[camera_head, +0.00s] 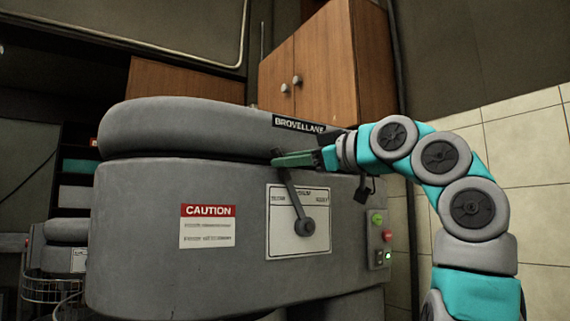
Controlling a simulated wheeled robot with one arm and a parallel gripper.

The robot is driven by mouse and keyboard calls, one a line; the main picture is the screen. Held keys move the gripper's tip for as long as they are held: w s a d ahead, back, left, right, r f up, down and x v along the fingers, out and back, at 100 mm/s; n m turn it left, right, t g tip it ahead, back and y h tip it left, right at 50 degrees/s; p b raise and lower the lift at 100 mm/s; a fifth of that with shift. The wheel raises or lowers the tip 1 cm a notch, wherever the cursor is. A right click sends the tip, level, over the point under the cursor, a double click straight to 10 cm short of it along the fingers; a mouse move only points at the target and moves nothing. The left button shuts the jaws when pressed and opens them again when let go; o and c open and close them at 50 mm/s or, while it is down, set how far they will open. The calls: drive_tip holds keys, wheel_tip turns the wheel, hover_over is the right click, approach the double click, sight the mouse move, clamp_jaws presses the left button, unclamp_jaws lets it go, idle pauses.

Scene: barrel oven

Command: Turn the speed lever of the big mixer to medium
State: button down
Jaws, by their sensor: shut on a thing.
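The big mixer (140,215) is a large grey machine filling the middle of the view. Its speed lever (293,200) is a dark arm on a round pivot, over a white label plate (317,245) on the mixer's front. The lever points up and slightly left from the pivot. My gripper (290,160) reaches in from the right and is shut on the lever's top end. The knob is mostly hidden by the green fingers. The plate's print is too small to read surely, so I cannot tell which setting the lever marks.
A caution label (208,226) is on the left. A wooden cabinet (325,70) hangs behind. A smaller grey machine (60,255) stands at far left.

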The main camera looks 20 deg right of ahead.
drive_tip(key=w+d+r+m+t+b, duration=0.1)
drive_tip(key=w+d+m, duration=0.1)
drive_tip(key=d+m, duration=0.3)
drive_tip(key=shift+d+m+t, duration=0.3)
drive_tip(key=shift+d+t, duration=0.1)
drive_tip(key=shift+d, duration=0.15)
drive_tip(key=c, duration=0.9)
unclamp_jaws()
drive_tip(key=b+v, duration=0.1)
drive_tip(key=v, duration=0.6)
drive_tip(key=shift+s+d+b, duration=0.25)
drive_tip(key=shift+s+b, duration=0.05)
drive_tip(key=shift+b, duration=0.05)
